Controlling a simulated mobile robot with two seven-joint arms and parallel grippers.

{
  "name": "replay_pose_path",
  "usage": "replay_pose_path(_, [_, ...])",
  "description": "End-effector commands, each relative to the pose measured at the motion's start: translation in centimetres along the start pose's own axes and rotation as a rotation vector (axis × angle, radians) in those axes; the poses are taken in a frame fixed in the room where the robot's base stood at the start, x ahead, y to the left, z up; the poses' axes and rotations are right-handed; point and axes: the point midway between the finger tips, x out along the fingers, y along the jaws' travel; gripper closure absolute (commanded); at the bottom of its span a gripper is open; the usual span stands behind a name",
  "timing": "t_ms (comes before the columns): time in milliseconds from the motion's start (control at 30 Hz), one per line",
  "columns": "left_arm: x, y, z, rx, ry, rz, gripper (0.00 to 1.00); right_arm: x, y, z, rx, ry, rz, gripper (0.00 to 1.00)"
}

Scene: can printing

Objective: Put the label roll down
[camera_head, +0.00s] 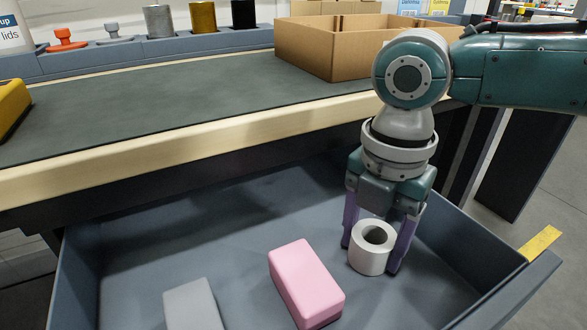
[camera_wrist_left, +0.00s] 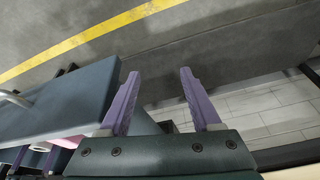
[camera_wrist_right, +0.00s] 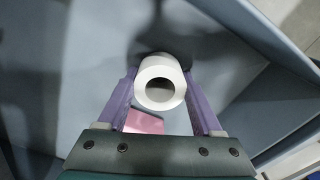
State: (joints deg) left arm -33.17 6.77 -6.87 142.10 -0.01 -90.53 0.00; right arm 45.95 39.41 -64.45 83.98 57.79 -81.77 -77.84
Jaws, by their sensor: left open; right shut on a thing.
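The label roll (camera_head: 369,257) is a white hollow cylinder, and it also shows in the right wrist view (camera_wrist_right: 161,83). My right gripper (camera_head: 378,245) points down inside the open drawer (camera_head: 130,240) and is shut on the label roll, one purple finger on each side. The roll is low in the drawer near its right side; I cannot tell whether it touches the drawer floor. My left gripper (camera_wrist_left: 154,85) shows only in the left wrist view, open and empty, above the floor beside the drawer.
A pink block (camera_head: 305,283) lies just left of the roll, and a grey block (camera_head: 192,305) lies farther left. The drawer floor between and behind them is bare. The worktable (camera_head: 200,105) overhangs the drawer's back and carries a cardboard box (camera_head: 325,47).

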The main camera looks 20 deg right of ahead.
Motion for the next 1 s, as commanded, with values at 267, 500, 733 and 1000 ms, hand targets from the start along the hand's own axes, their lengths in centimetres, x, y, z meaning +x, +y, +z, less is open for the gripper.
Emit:
replay_pose_path(267, [0.1,-0.1,0.1,0.006,-0.001,-0.005,0.36,0.3,0.0,0.0,0.001,0.0,0.0,0.18])
replay_pose_path(500, [0.1,-0.1,0.1,0.006,-0.002,-0.005,0.36,0.3,0.0,0.0,0.001,0.0,0.0,0.03])
replay_pose_path(733, [-0.2,-0.1,0.0,0.005,-0.002,-0.004,0.36,-0.5,0.0,0.0,0.001,0.0,0.001,0.03])
replay_pose_path(1000, [-2.4,-0.1,-0.7,0.0,-0.001,0.001,0.36,-6.1,0.1,0.1,0.0,-0.001,0.004,0.03])
